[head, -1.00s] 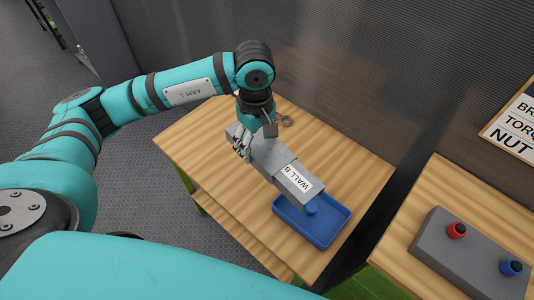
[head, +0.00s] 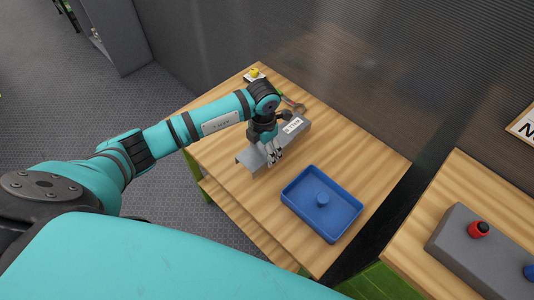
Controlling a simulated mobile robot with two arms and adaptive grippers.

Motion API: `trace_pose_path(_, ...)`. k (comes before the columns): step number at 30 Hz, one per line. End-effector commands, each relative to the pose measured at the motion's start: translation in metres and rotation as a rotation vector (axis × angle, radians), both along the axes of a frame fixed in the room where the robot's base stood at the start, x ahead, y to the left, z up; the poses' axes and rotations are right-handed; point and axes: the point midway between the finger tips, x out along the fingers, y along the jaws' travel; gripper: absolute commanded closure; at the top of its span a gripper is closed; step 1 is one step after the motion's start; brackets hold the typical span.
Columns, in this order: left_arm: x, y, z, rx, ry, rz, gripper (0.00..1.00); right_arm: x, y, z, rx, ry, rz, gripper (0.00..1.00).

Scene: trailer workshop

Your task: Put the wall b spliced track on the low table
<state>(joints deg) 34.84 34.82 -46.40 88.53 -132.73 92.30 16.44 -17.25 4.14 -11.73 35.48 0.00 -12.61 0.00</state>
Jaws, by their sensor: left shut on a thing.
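The wall b spliced track (head: 248,159) is a grey channel-shaped bar with a white label near its far right end; the label's writing is too small to read now. My left gripper (head: 273,159) is shut on the track near its middle, coming from above and hiding part of it. The track is over the back half of the wooden table (head: 233,189), at or very near its top; I cannot tell whether it touches. My right gripper is not in view.
A small yellow item (head: 254,73) is at the far corner. A brownish item (head: 293,105) lies behind the track. Another table with a grey box (head: 470,255) is at the right.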

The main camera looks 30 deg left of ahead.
Motion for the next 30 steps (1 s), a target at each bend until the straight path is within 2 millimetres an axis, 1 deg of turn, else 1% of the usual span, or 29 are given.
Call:
trace_pose_path(5,0.000,0.000,-0.017,-0.001,-0.001,-0.001,0.67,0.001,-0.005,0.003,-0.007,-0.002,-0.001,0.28)
trace_pose_path(9,0.000,0.000,-0.037,-0.001,0.000,-0.001,0.67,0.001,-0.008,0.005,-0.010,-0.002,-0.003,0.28)
trace_pose_path(12,0.001,0.000,-0.047,-0.001,-0.002,-0.002,0.67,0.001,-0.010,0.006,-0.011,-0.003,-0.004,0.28)
trace_pose_path(20,0.001,0.000,-0.049,0.000,-0.004,-0.004,0.67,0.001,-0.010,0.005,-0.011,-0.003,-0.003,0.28)
trace_pose_path(25,0.001,0.000,-0.054,0.000,-0.004,-0.003,0.67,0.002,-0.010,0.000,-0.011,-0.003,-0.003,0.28)
trace_pose_path(26,0.000,0.000,-0.053,0.000,-0.002,-0.003,0.25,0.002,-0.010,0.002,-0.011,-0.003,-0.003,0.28)
trace_pose_path(30,0.000,0.000,-0.053,0.001,-0.001,-0.003,0.07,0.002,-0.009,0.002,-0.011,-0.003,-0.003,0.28)
